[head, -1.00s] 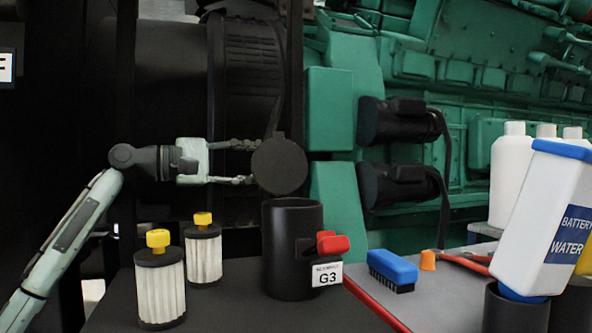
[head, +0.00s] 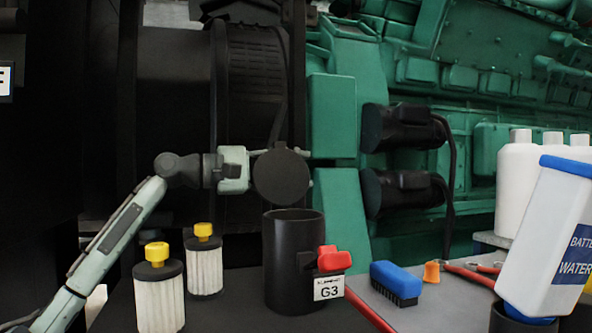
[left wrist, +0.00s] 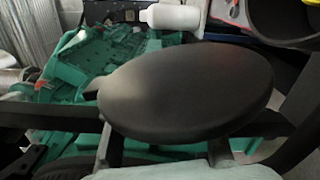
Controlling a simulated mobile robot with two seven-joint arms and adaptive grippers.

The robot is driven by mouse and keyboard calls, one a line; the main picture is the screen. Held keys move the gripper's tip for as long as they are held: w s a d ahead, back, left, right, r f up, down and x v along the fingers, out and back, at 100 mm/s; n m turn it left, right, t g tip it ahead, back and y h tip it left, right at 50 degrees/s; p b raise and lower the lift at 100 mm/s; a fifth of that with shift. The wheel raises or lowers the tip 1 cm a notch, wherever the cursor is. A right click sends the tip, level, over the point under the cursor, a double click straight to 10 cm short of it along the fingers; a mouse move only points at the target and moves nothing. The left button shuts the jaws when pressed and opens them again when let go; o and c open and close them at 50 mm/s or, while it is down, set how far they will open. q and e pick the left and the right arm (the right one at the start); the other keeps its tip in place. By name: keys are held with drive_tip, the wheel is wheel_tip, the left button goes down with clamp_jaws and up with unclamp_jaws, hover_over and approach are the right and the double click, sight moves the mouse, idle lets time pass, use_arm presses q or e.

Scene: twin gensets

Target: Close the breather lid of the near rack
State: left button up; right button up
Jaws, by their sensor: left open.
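The breather lid (head: 281,177) is a round black disc, raised above an open black cylinder (head: 292,262) labelled G3. A dark strap runs up from its top edge. My left gripper (head: 262,169) is open at the lid, with its fingers reaching past it and partly hidden by it. One fingertip shows beyond the lid's upper right edge. In the left wrist view the lid (left wrist: 187,90) fills the middle, over the gripper's two fingers. I cannot tell whether the fingers touch it. My right gripper is not in view.
Two pleated filters with yellow knobs (head: 160,295) (head: 203,262) stand left of the cylinder. A red clip (head: 334,259) is on its right. A blue brush (head: 395,281), an orange cap (head: 431,271) and a tilted battery water bottle (head: 550,240) are further right. A green engine is behind.

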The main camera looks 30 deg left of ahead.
use_arm(q)
drive_tip(key=shift+c, duration=0.4)
clamp_jaws()
